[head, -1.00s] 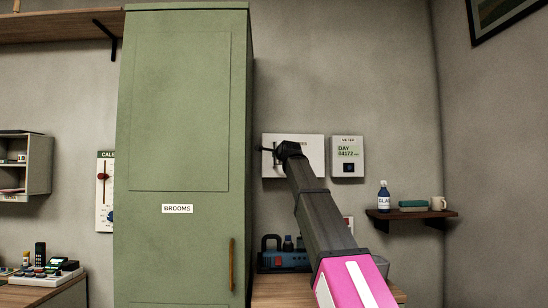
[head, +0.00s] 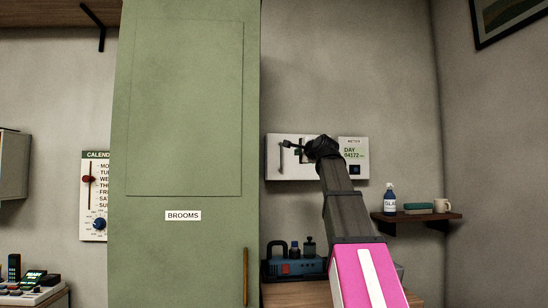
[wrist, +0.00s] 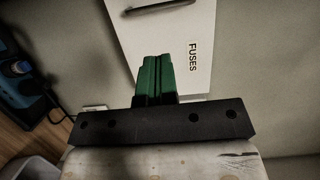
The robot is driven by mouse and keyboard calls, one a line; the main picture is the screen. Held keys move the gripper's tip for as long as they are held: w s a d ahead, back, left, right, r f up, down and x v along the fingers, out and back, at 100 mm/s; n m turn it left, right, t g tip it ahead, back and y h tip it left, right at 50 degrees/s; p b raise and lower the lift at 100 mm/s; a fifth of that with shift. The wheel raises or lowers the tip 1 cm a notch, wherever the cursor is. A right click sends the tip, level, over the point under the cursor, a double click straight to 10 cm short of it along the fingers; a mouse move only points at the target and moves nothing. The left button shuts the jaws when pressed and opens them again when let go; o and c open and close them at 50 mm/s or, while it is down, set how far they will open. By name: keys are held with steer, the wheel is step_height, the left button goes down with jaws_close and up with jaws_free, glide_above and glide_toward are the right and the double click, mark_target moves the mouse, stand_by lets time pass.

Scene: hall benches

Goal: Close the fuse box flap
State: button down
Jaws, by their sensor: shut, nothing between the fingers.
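The fuse box (head: 272,170) is a white panel on the back wall, right of the green cabinet in the head view. A dark upright handle (head: 281,155) shows near its left side. In the wrist view the white flap (wrist: 185,18) carries the word FUSES and a dark handle (wrist: 158,6) at the top edge. No box interior shows, and I cannot tell how far the flap stands open. My gripper (head: 299,155) is in front of the panel, right of the handle. Its green fingers (wrist: 154,62) are shut and empty. Contact with the flap cannot be told.
The tall green cabinet (head: 184,260) marked BROOMS stands close on the left. The meter (head: 354,150) is just right of the fuse box. A shelf (head: 418,217) with a bottle (head: 390,200) and mug is farther right.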

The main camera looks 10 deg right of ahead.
glide_toward(284, 155)
steer(key=w+a, duration=0.1)
steer(key=a, duration=0.1)
steer(key=w+a, duration=0.1)
steer(key=w, duration=0.1)
steer(key=shift+a+f, duration=0.4)
steer(key=shift+x, duration=1.6)
steer(key=shift+r, duration=0.2)
steer(key=a+v, duration=0.1)
steer(key=v, duration=1.3)
steer(key=shift+s+a+f, duration=0.2)
steer(key=shift+s, duration=0.25)
